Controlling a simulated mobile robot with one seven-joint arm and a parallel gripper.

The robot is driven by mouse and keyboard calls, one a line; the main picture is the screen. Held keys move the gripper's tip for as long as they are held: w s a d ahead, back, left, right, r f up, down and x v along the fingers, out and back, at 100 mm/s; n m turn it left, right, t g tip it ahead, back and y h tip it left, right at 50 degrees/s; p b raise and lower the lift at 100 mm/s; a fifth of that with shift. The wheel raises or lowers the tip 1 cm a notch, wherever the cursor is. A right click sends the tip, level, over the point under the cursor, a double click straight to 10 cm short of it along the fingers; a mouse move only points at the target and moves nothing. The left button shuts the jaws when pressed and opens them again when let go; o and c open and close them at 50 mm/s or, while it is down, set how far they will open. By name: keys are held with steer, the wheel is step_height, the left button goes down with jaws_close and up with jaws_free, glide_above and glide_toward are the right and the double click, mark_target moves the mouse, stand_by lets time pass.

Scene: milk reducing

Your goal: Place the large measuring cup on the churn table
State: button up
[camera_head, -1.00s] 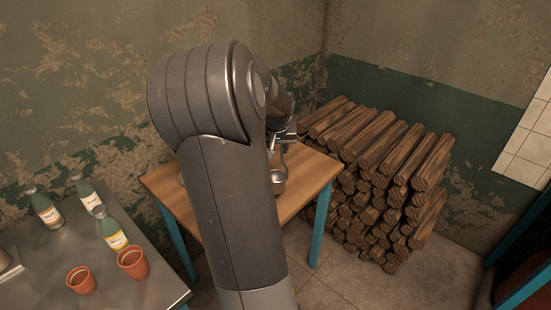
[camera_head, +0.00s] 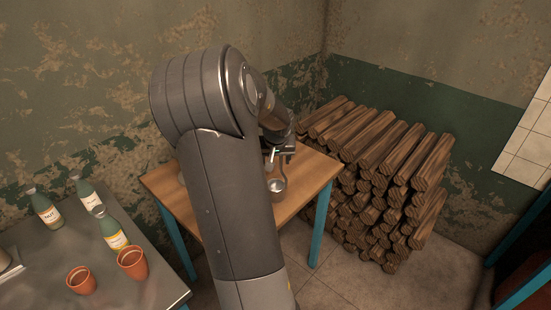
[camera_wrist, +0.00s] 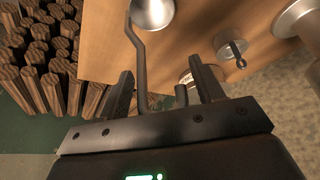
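The large measuring cup (camera_head: 277,186) is a metal cup with a long upright handle. It appears to stand on the wooden churn table (camera_head: 312,178), near the right part of its top. In the wrist view the cup (camera_wrist: 152,12) is at the top edge, and its dark handle runs down between my fingers. My gripper (camera_wrist: 162,75) has its fingers wide apart, with the handle nearer the left finger and a gap on the right. In the head view my gripper (camera_head: 280,152) is just above the cup. My arm hides much of the table.
A smaller metal cup (camera_wrist: 232,46) and a larger metal vessel (camera_wrist: 302,20) stand on the table. Stacked firewood (camera_head: 380,180) is close on the right. A metal table (camera_head: 70,250) with bottles and clay cups (camera_head: 132,262) is at the left.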

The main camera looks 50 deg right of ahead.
steer(key=v, duration=1.2)
steer(key=shift+r, duration=0.2)
steer(key=a+r+n+t+y, duration=0.1)
steer(key=a+r+n+y, duration=0.1)
steer(key=a, duration=1)
steer(key=a+r+n+t+y, duration=0.1)
steer(key=a+r+n, duration=0.15)
steer(key=a, duration=0.95)
steer(key=s+a+n, duration=0.4)
steer(key=s+a, duration=0.7)
steer(key=a, duration=0.3)
steer(key=shift+s+a+f, duration=0.15)
steer(key=shift+a+f, duration=0.2)
steer(key=shift+f, duration=0.1)
